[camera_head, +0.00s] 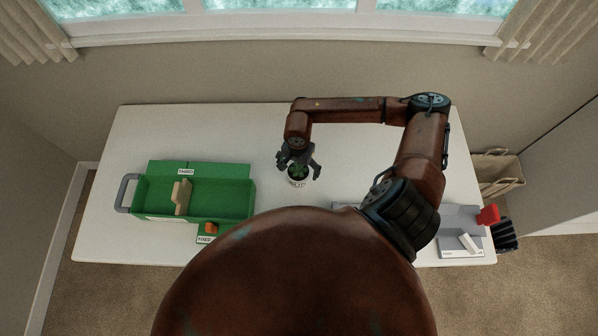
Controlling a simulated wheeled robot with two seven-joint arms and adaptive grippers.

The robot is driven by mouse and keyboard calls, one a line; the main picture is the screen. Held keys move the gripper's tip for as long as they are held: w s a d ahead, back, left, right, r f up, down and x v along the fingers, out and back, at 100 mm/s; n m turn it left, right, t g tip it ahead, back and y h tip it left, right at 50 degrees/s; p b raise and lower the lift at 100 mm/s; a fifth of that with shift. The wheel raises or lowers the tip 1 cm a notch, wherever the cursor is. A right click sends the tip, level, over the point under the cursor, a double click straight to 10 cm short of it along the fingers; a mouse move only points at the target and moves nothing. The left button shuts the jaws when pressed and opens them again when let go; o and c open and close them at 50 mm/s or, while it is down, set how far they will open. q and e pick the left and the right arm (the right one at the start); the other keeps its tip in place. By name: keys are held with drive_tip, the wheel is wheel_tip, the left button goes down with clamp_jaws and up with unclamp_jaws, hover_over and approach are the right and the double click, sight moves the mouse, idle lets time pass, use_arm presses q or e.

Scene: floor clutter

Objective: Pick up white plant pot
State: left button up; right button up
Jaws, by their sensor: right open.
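The white plant pot (297,183) stands upright on the white table near its middle, with a green plant in it and dark lettering on its side. My right gripper (299,168) is directly over the pot, pointing down, with its fingers spread on either side of the plant. The gripper is open. Whether the fingers touch the plant or the pot cannot be told from this view. My left gripper is not in view.
A green box (243,199) with a grey handle and a beige piece inside stands on the left. An orange object (211,228) is in front of it. A grey tray (458,249) and a red object (488,215) are at the right. The table's back left is clear.

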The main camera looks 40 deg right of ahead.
drive_tip(key=c, duration=1.6)
